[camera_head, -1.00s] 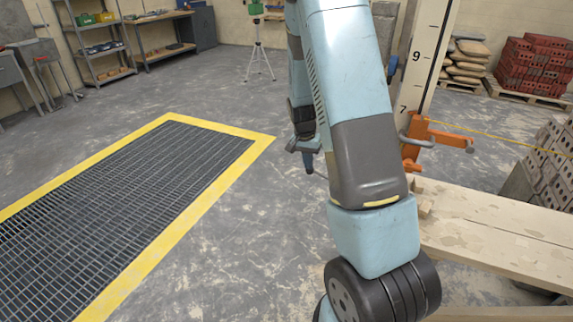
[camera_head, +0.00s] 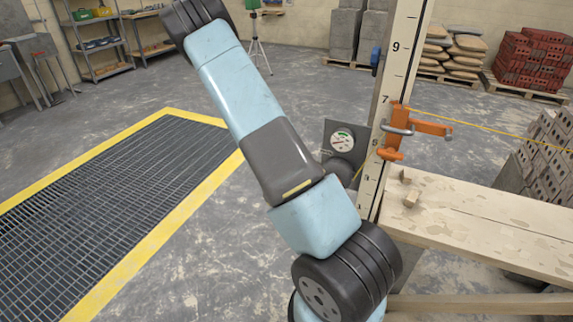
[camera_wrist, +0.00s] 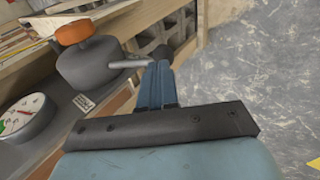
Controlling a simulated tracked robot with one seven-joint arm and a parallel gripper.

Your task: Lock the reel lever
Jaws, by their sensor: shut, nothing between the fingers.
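The reel shows in the wrist view as a grey round housing (camera_wrist: 95,68) with an orange cap (camera_wrist: 75,32). A dial gauge (camera_wrist: 24,117) lies left of the reel.
An orange clamp (camera_head: 400,130) grips the numbered white post (camera_head: 400,70), with a yellow line running right from it. A wooden plank bench (camera_head: 470,215) and a stack of blocks (camera_head: 545,150) stand at the right. Open floor and a yellow-edged grate (camera_head: 100,200) lie left.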

